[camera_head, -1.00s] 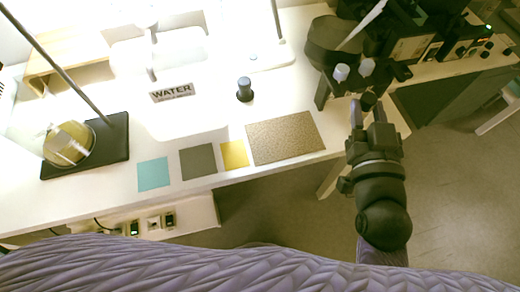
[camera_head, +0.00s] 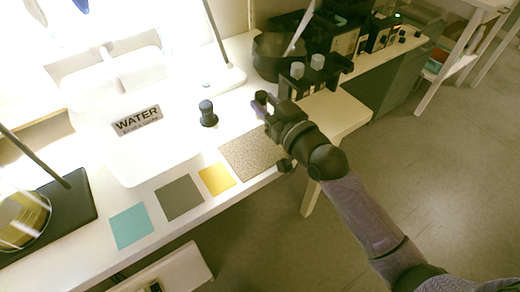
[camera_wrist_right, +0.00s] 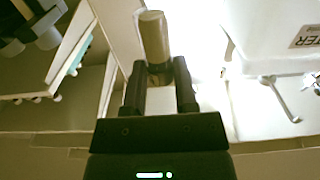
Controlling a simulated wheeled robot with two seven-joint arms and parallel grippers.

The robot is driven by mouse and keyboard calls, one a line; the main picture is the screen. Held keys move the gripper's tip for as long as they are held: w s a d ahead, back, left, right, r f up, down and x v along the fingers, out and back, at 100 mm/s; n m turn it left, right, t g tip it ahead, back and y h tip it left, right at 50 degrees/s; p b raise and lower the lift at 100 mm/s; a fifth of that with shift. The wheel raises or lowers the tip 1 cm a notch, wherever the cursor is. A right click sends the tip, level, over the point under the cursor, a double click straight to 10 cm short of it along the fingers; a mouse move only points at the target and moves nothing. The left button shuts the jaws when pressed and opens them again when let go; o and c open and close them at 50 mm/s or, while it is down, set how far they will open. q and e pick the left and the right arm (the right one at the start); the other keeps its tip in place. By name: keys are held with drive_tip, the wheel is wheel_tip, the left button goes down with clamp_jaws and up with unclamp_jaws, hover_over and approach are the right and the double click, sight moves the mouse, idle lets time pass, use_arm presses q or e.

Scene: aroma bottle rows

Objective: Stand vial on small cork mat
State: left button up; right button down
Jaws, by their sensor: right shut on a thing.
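My right gripper (camera_head: 264,107) is shut on a vial (camera_head: 261,98), a slim dark piece in the head view. In the right wrist view the vial (camera_wrist_right: 155,38) is a tan cylinder standing out between the fingers. The speckled brown cork mat (camera_head: 245,157) lies flat near the table's front edge, partly covered by my right arm. The gripper is above the table, over or just beyond the mat's far right side; its height is unclear. My left gripper is not in view.
A dark-capped bottle (camera_head: 208,113) stands behind the mat. Yellow (camera_head: 217,179), grey (camera_head: 180,197) and teal (camera_head: 131,226) squares lie to its left. A white basin with a WATER label (camera_head: 138,120) is behind these. Dark equipment (camera_head: 318,80) stands at the back right.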

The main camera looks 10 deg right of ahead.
wheel_tip(320, 180, down, 10)
drive_tip(key=b, duration=0.5)
drive_tip(key=shift+w+d+f+b, duration=0.1)
drive_tip(key=shift+f+b, duration=0.05)
drive_tip(key=shift+b, duration=0.2)
drive_tip(key=shift+r, duration=0.3)
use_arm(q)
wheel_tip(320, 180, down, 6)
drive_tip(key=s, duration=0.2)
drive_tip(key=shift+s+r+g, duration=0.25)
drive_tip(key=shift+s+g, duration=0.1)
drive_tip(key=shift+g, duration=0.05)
use_arm(e)
drive_tip(key=shift+f, duration=0.1)
